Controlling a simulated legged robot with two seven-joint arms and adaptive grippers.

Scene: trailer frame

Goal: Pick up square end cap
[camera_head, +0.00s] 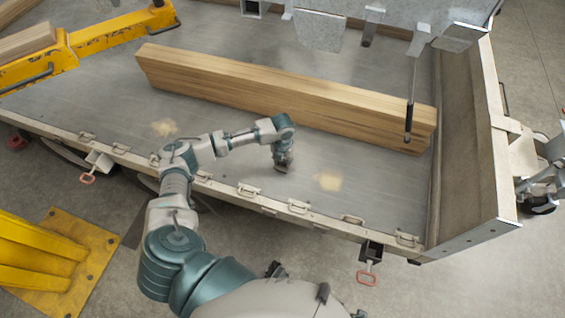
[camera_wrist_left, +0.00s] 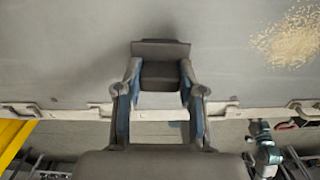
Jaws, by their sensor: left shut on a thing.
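My left gripper (camera_head: 284,163) reaches down over the grey trailer bed, near its front rail. In the left wrist view its two fingers (camera_wrist_left: 160,82) are shut on a dark grey, square-edged piece, the square end cap (camera_wrist_left: 160,48). The fingers grip it from its left and right sides. In the head view the cap is small, dark and partly hidden at the fingertips. I cannot tell whether it touches the bed or is just above it.
Long stacked wooden beams (camera_head: 280,92) lie across the bed behind the gripper. A wooden end wall (camera_head: 470,140) closes the right side. Yellow steel frames (camera_head: 110,32) stand at left. Sawdust patches (camera_head: 328,180) mark the bed. The bed around the gripper is clear.

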